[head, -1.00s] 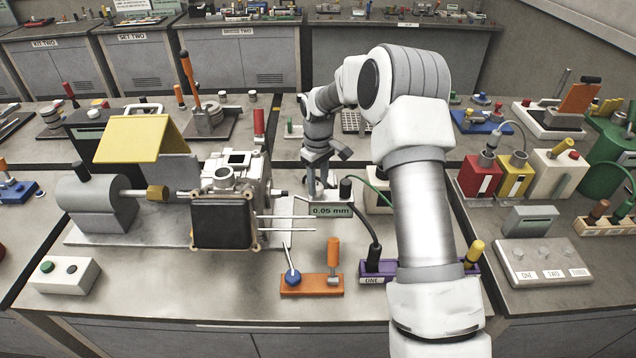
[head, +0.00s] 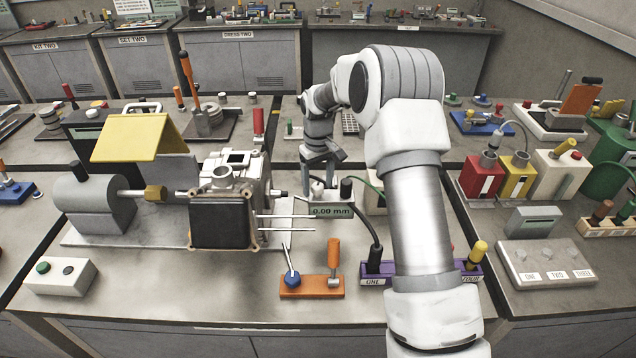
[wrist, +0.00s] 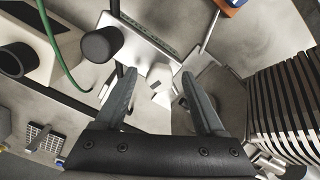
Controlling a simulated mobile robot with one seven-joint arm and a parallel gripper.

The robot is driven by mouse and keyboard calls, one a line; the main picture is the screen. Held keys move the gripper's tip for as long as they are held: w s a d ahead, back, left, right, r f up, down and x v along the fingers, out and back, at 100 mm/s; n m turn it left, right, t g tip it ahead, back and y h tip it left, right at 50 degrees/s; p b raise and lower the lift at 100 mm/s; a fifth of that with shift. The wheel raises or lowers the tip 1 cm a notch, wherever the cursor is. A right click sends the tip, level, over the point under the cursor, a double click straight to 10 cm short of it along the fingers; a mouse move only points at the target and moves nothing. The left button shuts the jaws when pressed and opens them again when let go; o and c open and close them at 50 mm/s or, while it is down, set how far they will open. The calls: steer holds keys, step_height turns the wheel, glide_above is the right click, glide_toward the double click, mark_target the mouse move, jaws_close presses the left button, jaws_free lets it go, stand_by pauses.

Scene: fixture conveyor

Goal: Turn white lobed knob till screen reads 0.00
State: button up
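The white lobed knob (wrist: 160,77) shows in the wrist view between and beyond my gripper's fingertips. My gripper (wrist: 158,76) is open, with a gap on each side of the knob, and it holds nothing. In the head view my gripper (head: 322,166) is above and behind the gauge, and the knob is hard to make out there. The gauge's screen (head: 331,211) reads 0.00 mm. The screen's edge also shows in the wrist view (wrist: 152,38), too slanted to read.
A dark-faced housing (head: 219,222) with thin rods stands left of the screen. An orange block (head: 312,287) with levers and a purple block (head: 376,271) are in front.

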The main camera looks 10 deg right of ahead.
mark_target(318, 186)
steer(key=shift+r, duration=0.1)
step_height(318, 186, up, 17)
steer(key=b, duration=0.1)
steer(key=shift+r, duration=0.15)
stand_by(0.3)
steer(key=s+r+m+t, duration=0.1)
steer(key=s+r+t, duration=0.1)
steer(key=s+r, duration=0.5)
steer(key=s+r+m+t, duration=0.1)
steer(key=s+r, duration=0.2)
steer(key=s, duration=0.8)
steer(key=s+f+m+t, duration=0.1)
steer(key=s+f, duration=0.2)
steer(key=s, duration=0.5)
steer(key=s+f+t, duration=0.1)
steer(key=s+f, duration=0.2)
steer(key=s, duration=0.6)
steer(key=shift+s+m+t, duration=0.25)
steer(key=shift+m+t, duration=0.05)
steer(key=shift+m, duration=0.1)
